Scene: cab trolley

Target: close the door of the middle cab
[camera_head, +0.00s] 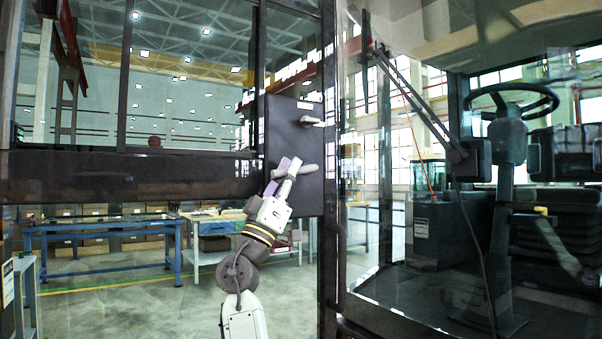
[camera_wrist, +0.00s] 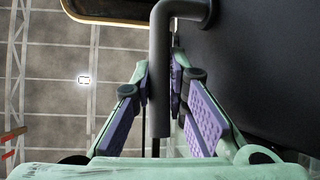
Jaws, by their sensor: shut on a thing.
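The cab door (camera_head: 130,178) fills the left of the head view, with dark bars around large panes and a dark panel (camera_head: 292,135) at its right end. A grey bent handle (camera_head: 308,169) stands out from the panel's lower part. My gripper (camera_head: 285,174) is at this handle. In the wrist view, my gripper (camera_wrist: 160,78) has its purple-padded fingers on either side of the handle's straight bar (camera_wrist: 159,100), shut on it. The handle's bend (camera_wrist: 185,10) shows beyond the fingers. The cab (camera_head: 480,200) is at the right. Whether the door is latched cannot be told.
A steering wheel (camera_head: 511,100) on a column and a dark seat (camera_head: 560,180) are inside the cab. A dark upright post (camera_head: 329,240) stands right of my arm. Blue workbenches (camera_head: 100,228) stand behind the glass. A second grey knob (camera_head: 311,121) is above the handle.

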